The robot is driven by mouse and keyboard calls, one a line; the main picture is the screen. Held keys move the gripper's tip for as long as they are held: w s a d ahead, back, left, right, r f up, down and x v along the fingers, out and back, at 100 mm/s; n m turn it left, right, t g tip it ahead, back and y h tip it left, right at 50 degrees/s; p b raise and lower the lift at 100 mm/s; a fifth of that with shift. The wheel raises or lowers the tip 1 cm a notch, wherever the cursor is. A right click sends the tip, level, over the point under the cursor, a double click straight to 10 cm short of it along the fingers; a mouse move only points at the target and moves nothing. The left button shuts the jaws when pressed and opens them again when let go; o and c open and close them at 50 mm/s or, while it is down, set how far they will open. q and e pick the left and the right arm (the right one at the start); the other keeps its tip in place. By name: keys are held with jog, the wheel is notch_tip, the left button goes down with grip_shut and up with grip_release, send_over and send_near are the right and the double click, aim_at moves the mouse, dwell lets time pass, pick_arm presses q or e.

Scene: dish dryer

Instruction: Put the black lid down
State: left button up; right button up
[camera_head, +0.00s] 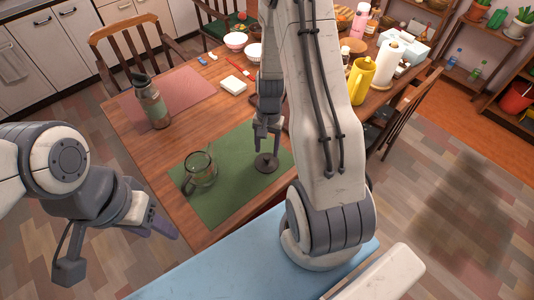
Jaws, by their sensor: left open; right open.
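The black lid (266,164) is a small dark disc lying on the green placemat (217,199) on the wooden table. My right gripper (264,148) points down right above the lid, with its fingers open close around or over the lid's middle; contact is too small to tell. A clear glass jug (201,168) with a dark handle stands on the same placemat, left of the lid. My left gripper (120,262) is open and empty, off the table at the lower left.
Bowls, a small white box (233,85), a yellow jug (360,80) and a paper roll (387,62) crowd the table's far side. My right arm hides the table's middle right.

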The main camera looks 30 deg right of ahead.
notch_tip(320, 180, up, 8)
jog(key=a+r+n, duration=0.3)
jog(key=a+r, duration=0.1)
jog(key=a, duration=0.2)
jog(key=s+a+r+n, duration=0.4)
jog(key=a+r+n, duration=0.15)
jog(key=a, duration=0.45)
jog(key=s+a+r+n, duration=0.2)
jog(key=s+a+n, duration=0.2)
jog(key=s, duration=0.2)
jog(key=s+a+r+n, duration=0.2)
jog(key=s+a+n, duration=0.1)
jog(key=s+n, duration=0.2)
jog(key=shift+s+a+r+t, duration=0.15)
jog(key=shift+s+a+t, duration=0.25)
jog(key=shift+s, duration=0.6)
jog(key=shift+r+p, duration=0.9)
jog(key=shift+p, duration=0.1)
